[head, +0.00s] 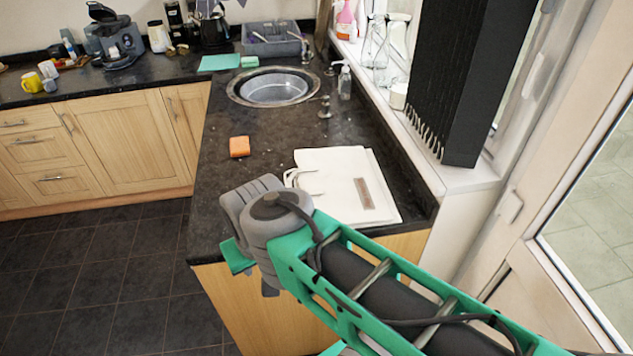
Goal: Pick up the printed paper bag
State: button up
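A white paper bag (346,184) lies flat on the dark granite counter (262,141). A brownish printed strip shows near its lower right, and thin handle loops stick out at its left end. My arm reaches in from the lower right and covers part of the bag's near edge. My gripper (242,262) is at the counter's near left corner, left of and nearer than the bag, apart from its handles in the picture. The fingers are mostly hidden behind my wrist, so their opening does not show.
An orange sponge (239,146) lies left of the bag. A round sink (274,88), a soap bottle (345,82) and a dish rack (272,40) are farther back. A tall black object (462,80) stands on the white sill at right. Counter between sponge and sink is mostly clear.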

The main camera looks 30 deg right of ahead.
aim_at(342, 183)
jog(key=u, duration=1.55)
jog(key=i, duration=1.5)
jog(key=z, duration=0.95)
